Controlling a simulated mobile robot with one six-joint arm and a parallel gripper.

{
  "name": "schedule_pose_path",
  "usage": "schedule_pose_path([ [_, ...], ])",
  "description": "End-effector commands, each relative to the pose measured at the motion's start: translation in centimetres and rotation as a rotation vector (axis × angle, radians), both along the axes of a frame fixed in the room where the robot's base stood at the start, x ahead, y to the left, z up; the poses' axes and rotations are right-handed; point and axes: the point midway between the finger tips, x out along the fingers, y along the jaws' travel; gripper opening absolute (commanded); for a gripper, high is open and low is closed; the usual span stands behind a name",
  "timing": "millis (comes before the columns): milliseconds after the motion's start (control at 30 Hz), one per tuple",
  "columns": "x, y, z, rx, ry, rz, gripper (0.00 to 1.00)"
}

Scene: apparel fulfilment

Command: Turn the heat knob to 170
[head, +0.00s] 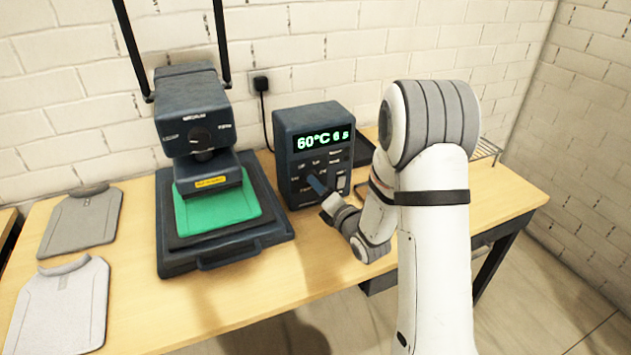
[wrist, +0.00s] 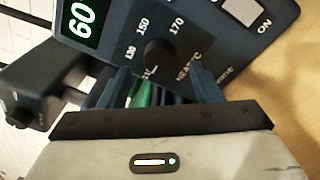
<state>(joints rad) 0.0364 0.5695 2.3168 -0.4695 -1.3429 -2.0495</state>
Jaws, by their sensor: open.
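The dark control box (head: 313,150) stands on the table, its green display (head: 323,137) reading about 60°C. In the wrist view the round black heat knob (wrist: 158,53) shows on the box's face, with 130, 150 and 170 printed around it and 170 to its upper right. My gripper (wrist: 161,76) is open, with one finger on each side of the knob in the picture; contact cannot be told.
A heat press (head: 190,105) with a green pad (head: 215,208) stands left of the box. Two grey shirt-shaped pieces (head: 82,218) lie at the table's left. An ON switch (wrist: 243,10) is right of the knob. The table front (head: 270,290) is bare.

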Motion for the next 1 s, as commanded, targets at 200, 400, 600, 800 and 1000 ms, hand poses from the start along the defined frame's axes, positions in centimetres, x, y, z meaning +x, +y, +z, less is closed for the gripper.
schedule_pose_path([
  [200,2.5,1.2,0.1,0.001,0.002,0.0,0.58],
  [400,3.2,1.4,0.0,0.002,0.003,-0.001,0.58],
  [600,3.1,1.4,0.0,0.001,0.002,-0.002,0.56],
  [800,3.1,1.4,0.0,0.001,0.002,-0.002,0.39],
  [1000,3.1,1.4,0.0,0.001,0.002,-0.002,0.23],
])
